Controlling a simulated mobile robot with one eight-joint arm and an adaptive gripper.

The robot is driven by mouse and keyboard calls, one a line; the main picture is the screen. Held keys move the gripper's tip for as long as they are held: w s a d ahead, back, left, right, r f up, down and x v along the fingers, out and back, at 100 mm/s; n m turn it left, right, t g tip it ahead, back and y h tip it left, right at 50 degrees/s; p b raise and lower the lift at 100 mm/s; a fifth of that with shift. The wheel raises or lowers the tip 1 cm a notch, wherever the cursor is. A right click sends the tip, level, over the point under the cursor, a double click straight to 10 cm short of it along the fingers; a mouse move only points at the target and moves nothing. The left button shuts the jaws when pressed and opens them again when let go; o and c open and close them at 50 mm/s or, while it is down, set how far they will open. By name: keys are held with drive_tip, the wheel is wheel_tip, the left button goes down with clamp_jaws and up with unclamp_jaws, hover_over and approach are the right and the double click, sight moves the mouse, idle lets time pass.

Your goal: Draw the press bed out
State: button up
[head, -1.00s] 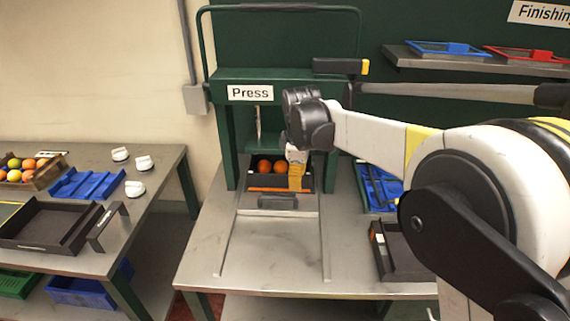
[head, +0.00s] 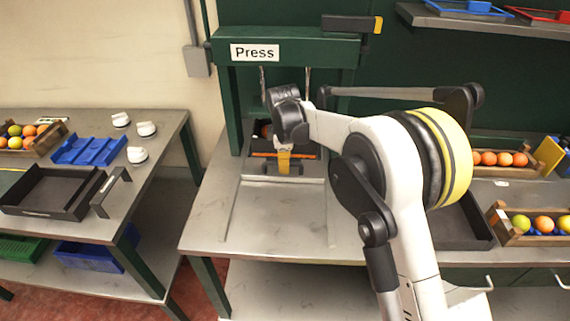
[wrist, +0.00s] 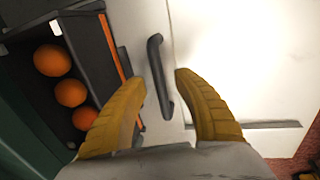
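The press bed is a dark tray with an orange strip along its front edge (head: 308,156), sitting inside the green press (head: 290,50). It holds oranges; three show in the wrist view, such as the middle orange (wrist: 70,93). The bed's black bar handle (wrist: 157,62) stands out in front of the strip. My gripper (wrist: 163,77) is open, its yellow fingers on either side of the handle, with gaps visible at both. In the head view my gripper (head: 284,162) points down at the bed's front, and my wrist hides part of the bed.
The steel table (head: 270,220) is bare in front of the bed, with rails along it. A black tray (head: 460,225) and crates of fruit (head: 530,235) lie to the right. The left table holds a black tray (head: 45,190), a blue tray (head: 87,150) and white items (head: 146,129).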

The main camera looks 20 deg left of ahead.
clamp_jaws()
drive_tip(key=shift+s, duration=0.1)
idle(0.3)
drive_tip(key=s+d, duration=0.2)
drive_tip(key=s, duration=0.6)
drive_tip(key=s+d, duration=0.2)
drive_tip(key=s, duration=0.6)
drive_tip(key=s+d, duration=0.2)
drive_tip(key=s, duration=0.6)
drive_tip(key=shift+s+f+b, duration=0.1)
drive_tip(key=shift+s+b, duration=0.15)
drive_tip(key=shift+b, duration=0.15)
unclamp_jaws()
drive_tip(key=shift+s, duration=0.1)
